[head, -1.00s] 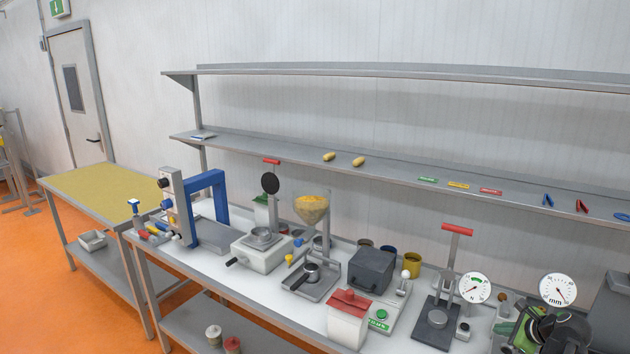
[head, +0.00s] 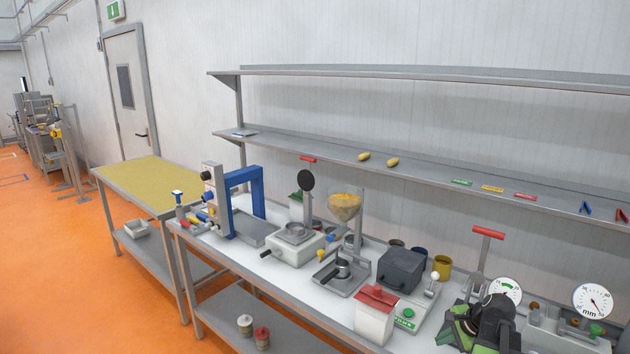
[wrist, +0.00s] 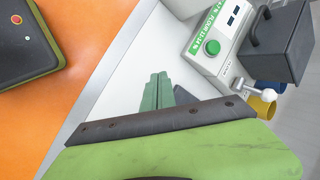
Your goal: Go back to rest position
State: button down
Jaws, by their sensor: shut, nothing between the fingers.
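My gripper (wrist: 156,92) shows in the wrist view as two green fingers lying together, shut and empty. They are over the white tabletop, apart from the machines. In the head view my green and black arm is folded low at the right, in front of the red-handled press (head: 488,234); the fingertips cannot be made out there.
The white bench (head: 330,318) carries a green-button device (head: 408,313), also in the wrist view (wrist: 212,47), a dark grey box (head: 401,268), a red-lidded container (head: 376,312) and dial gauges (head: 593,301). A yellow-topped table (head: 145,185) stands left. Orange floor (head: 60,270) is open.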

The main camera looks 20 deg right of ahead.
jog(key=a+f+n+g, duration=0.1)
jog(key=a+n, duration=0.5)
jog(key=a, duration=0.6)
jog(key=w+a+f+n+g+h, duration=0.1)
jog(key=a+n+g, duration=0.2)
jog(key=a, duration=1)
jog(key=a+f+n+g, duration=0.1)
jog(key=a+n, duration=0.8)
jog(key=a, duration=0.3)
jog(key=shift+w+a+n+g, duration=0.4)
